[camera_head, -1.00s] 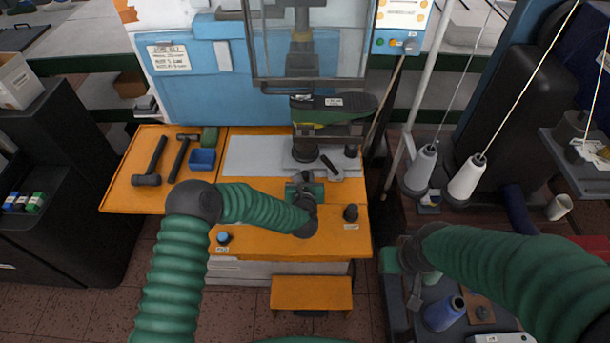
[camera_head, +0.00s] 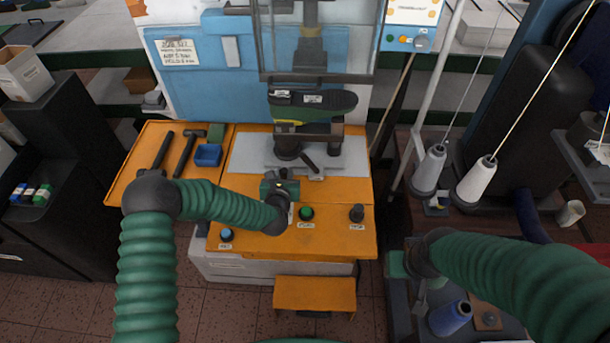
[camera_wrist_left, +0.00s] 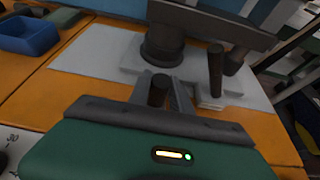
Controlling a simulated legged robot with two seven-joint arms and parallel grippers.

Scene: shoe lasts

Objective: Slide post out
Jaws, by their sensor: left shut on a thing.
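The post assembly stands on the grey plate (camera_head: 247,152) of the orange bench. It has a dark upright post (camera_head: 287,149), a smaller post (camera_head: 335,148) beside it and a dark lever (camera_head: 309,160). A green-and-black shoe last (camera_head: 312,105) sits above the posts. My left gripper (camera_head: 282,174) is in front of the assembly, shut on a dark knob (camera_wrist_left: 158,92), which shows between its fingers in the left wrist view. The knob's link to the post is hidden. My right gripper (camera_head: 419,292) is low at the right, and its fingers are unclear.
Hammers (camera_head: 184,152) and a blue bin (camera_head: 207,155) lie at the bench's left. Blue (camera_head: 227,235), green (camera_head: 306,213) and black (camera_head: 357,213) buttons line the front edge. Thread cones (camera_head: 476,182) stand to the right.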

